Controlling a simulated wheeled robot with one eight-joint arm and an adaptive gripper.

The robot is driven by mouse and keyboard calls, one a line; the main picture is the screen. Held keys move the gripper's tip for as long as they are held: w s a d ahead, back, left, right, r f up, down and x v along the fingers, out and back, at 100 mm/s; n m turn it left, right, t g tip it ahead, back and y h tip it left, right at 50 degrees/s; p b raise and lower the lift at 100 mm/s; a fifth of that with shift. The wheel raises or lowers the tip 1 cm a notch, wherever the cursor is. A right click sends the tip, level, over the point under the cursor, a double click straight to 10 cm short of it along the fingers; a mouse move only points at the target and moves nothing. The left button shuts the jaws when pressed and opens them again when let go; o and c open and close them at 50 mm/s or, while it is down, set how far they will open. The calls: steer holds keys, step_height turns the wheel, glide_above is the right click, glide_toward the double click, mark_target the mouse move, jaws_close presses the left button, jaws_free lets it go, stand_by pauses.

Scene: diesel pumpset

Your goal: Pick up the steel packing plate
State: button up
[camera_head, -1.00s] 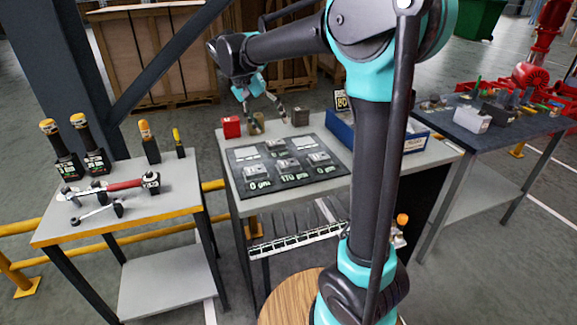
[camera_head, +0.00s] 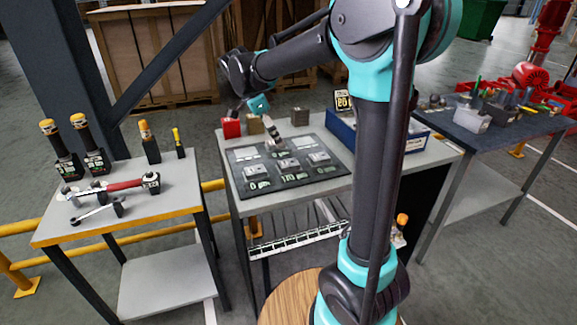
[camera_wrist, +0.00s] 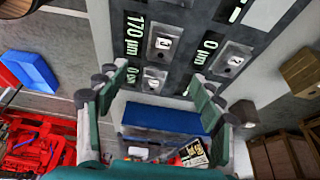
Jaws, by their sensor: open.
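Several small pale metal plates lie on a dark labelled board (camera_head: 236,168) on the middle table. In the head view one plate (camera_head: 289,163) is in the front row near the 170 µm label, between two others (camera_head: 251,171) (camera_head: 319,156). The wrist view shows a plate by the 170 µm label (camera_wrist: 165,43), one by a 0 µm label (camera_wrist: 230,60) and a third (camera_wrist: 153,80). I cannot tell which is the steel packing plate. My gripper (camera_wrist: 157,88) is open and empty above the board's back part. In the head view it is partly hidden.
A tool table (camera_head: 180,202) is at the left.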

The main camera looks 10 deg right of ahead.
mark_target(288, 162)
steer(key=x, duration=1.2)
steer(key=shift+w, duration=0.2)
jaws_close()
